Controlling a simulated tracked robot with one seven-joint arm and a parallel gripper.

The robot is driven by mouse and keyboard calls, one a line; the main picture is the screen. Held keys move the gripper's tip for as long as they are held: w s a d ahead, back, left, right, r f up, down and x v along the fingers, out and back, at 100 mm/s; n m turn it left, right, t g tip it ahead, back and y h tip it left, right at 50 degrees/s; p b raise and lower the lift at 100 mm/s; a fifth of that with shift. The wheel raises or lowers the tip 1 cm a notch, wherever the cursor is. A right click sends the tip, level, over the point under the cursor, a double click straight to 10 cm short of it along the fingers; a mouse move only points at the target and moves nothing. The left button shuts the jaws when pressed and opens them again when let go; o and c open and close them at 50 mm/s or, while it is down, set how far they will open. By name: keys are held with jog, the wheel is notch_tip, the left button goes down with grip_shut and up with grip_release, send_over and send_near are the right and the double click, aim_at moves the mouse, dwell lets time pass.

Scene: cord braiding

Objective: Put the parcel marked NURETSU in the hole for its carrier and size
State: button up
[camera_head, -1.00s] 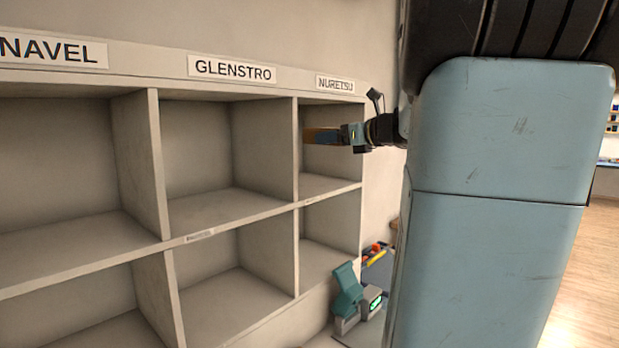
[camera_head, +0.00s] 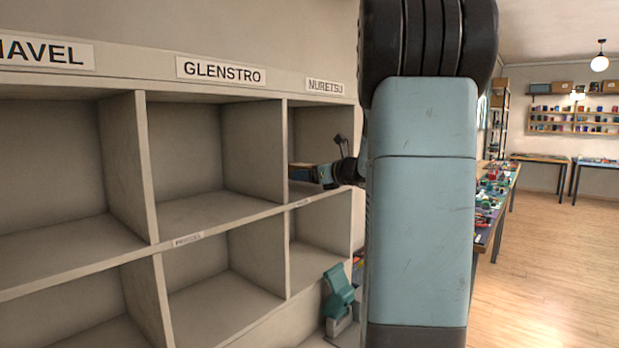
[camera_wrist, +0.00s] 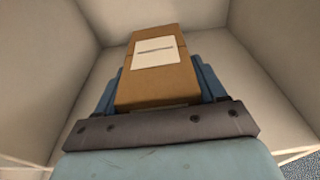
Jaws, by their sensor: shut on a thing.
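My gripper (camera_head: 328,174) is shut on a brown cardboard parcel (camera_wrist: 157,85) with a white label on its upper face. The writing on the label is too small to read. In the head view the parcel (camera_head: 303,171) is at the mouth of the upper hole under the NURETSU sign (camera_head: 325,86), near that hole's lower front edge. In the wrist view the parcel points into a pale hole (camera_wrist: 200,28), with walls on both sides and apart from the parcel. The lower hole (camera_head: 318,245) of that column is empty where I can see it.
The pigeonhole rack (camera_head: 290,150) also has columns under the GLENSTRO sign (camera_head: 221,71) and a partly cut sign ending AVEL (camera_head: 45,52). A small label (camera_head: 187,240) sits on the middle shelf edge. A teal device (camera_head: 339,295) stands below right. My arm hides the rack's right side.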

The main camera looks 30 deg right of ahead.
jog(key=shift+f, duration=0.35)
jog(key=shift+f, duration=0.65)
jog(key=o, duration=1.1)
jog(key=shift+o, duration=0.2)
jog(key=shift+r, duration=0.1)
jog(key=shift+r, duration=0.25)
jog(key=v, duration=1.2)
jog(key=shift+r, duration=0.25)
